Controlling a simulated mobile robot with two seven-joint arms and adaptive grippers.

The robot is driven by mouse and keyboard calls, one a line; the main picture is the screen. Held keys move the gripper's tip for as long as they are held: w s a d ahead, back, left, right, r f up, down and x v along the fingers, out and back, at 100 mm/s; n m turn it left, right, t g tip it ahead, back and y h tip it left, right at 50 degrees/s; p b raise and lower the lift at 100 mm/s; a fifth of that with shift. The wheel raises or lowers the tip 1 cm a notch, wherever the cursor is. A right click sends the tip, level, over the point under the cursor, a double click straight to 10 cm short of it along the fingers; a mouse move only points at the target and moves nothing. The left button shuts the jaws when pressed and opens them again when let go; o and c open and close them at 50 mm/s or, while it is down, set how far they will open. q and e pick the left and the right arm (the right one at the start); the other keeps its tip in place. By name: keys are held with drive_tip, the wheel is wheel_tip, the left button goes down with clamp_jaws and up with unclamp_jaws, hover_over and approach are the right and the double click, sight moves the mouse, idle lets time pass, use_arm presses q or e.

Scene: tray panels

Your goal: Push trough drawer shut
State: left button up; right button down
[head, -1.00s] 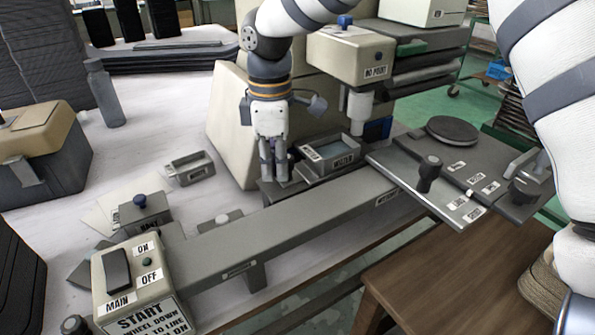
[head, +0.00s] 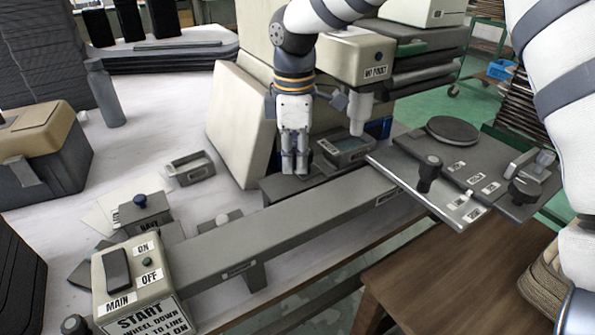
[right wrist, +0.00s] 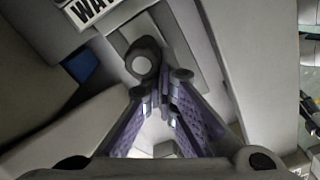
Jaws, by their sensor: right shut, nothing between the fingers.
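The grey trough drawer (head: 348,159) has a WATER label and a bluish inside. It sits on the long grey bed beneath the beige machine head, with its left end outside. My right gripper (head: 295,172) is shut and empty, pointing down at the trough's left end. Whether it touches the trough is unclear, since the fingers hide part of that end. In the right wrist view the shut fingers (right wrist: 167,100) are close to a round grey knob-like part (right wrist: 142,63), with part of a label (right wrist: 88,8) above. My left gripper is not in view.
A beige machine head (head: 350,58) with a spout stands just behind the trough. A tilted beige panel (head: 238,125) is left of my gripper. A flat plate with knobs (head: 455,170) lies to the right. A control box (head: 130,280) and small tray (head: 188,170) are at left.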

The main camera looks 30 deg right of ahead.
drive_tip(key=shift+d, duration=0.25)
drive_tip(key=shift+a, duration=0.65)
wheel_tip(320, 180, up, 7)
idle(0.4)
